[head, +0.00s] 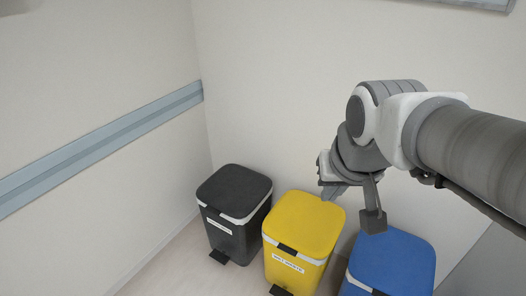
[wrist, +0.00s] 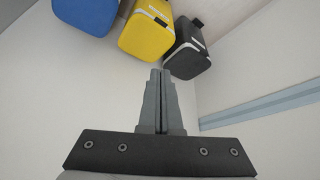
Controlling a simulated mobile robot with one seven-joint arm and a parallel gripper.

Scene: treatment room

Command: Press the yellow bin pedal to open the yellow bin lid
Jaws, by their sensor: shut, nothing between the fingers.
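The yellow bin (head: 300,225) stands on the floor against the back wall, its lid closed. Its dark pedal (head: 279,290) shows low at the front, near the bottom edge of the head view.
A black bin (head: 235,192) stands left of the yellow bin and a blue bin (head: 393,262) stands right of it, both closed. The left wall carries a blue-grey rail (head: 110,133). Free floor (head: 170,265) lies at the front left.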

